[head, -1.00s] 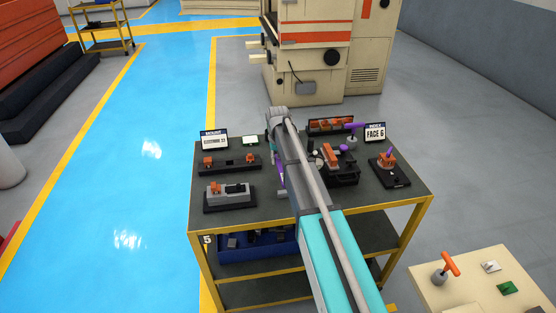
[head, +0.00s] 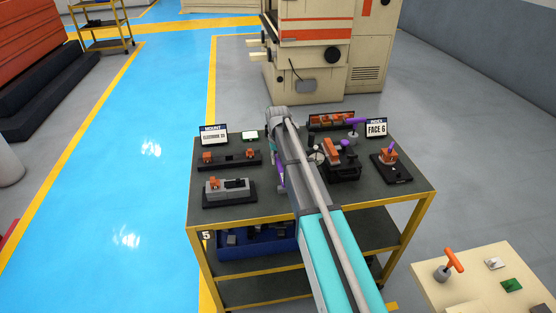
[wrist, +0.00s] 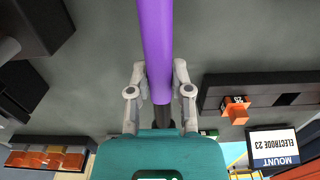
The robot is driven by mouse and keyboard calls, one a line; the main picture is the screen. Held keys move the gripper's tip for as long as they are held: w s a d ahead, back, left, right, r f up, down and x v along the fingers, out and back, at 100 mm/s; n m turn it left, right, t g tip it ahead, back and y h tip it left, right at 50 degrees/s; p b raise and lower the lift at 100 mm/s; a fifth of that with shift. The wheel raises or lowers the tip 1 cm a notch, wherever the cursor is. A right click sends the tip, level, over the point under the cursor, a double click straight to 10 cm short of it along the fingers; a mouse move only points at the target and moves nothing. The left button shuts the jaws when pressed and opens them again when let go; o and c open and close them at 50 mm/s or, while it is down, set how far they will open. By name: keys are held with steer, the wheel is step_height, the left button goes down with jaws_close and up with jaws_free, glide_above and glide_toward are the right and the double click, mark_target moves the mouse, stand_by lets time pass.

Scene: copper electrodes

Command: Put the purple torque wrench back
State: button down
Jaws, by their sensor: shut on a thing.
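The purple torque wrench (wrist: 157,40) runs from the top edge of the wrist view down between my fingers. My gripper (wrist: 160,82) is shut on it, one finger on each side, near where the purple part meets a dark section. The rest of the wrench runs out of that view at the top. In the head view a strip of the purple wrench (head: 281,172) shows beside my arm, over the middle of the dark tabletop. My arm hides most of the gripper there.
The dark worktable (head: 240,201) carries fixtures with orange blocks left and right. A grey stand (head: 353,136) with a purple handle is at the back right. Signs read MOUNT (head: 214,134) and FACE 6 (head: 376,129). A cream table (head: 470,280) stands front right.

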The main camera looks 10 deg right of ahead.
steer(key=shift+f+b, duration=1.05)
stand_by(0.4)
steer(key=shift+c, duration=2.3)
jaws_free()
steer(key=o, duration=0.5)
steer(key=shift+c, duration=0.2)
steer(key=shift+r, duration=0.2)
steer(key=shift+r+p, duration=2.85)
steer(key=shift+p, duration=0.2)
